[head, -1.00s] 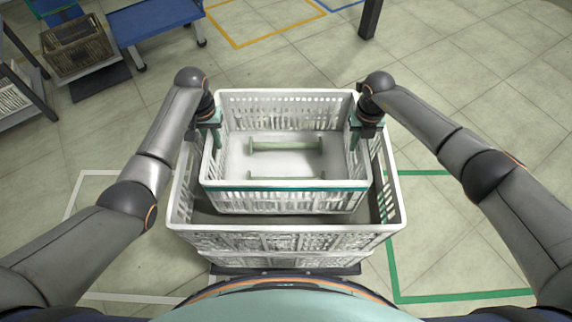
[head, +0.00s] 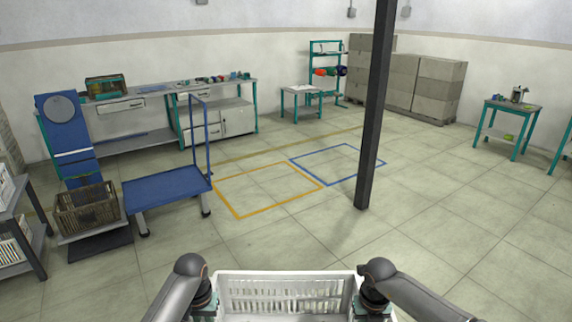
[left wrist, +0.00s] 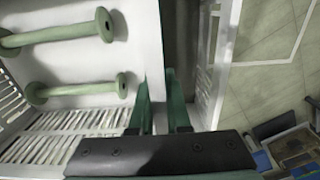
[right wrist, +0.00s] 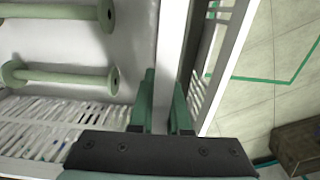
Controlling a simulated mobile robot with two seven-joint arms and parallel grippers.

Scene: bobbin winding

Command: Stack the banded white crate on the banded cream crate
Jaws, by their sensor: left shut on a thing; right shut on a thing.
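The white crate (head: 285,287) is at the bottom edge of the head view, mostly cut off, and its band is out of view there. Pale green bobbins (left wrist: 65,90) lie inside it. My left gripper (left wrist: 163,115) is shut on one side wall of it. My right gripper (right wrist: 163,115) is shut on the opposite side wall. The wall of a larger outer crate (left wrist: 219,62) runs beside the held wall, with a gap between; it also shows in the right wrist view (right wrist: 219,65). I cannot tell whether any crate in view is the banded cream crate.
A brown crate (head: 87,211) stands on a low stand at left, beside a blue cart (head: 166,188) and a shelf (head: 22,250). Yellow (head: 268,190) and blue (head: 338,164) floor outlines are empty. A dark post (head: 376,110) rises right of centre. Open floor lies ahead.

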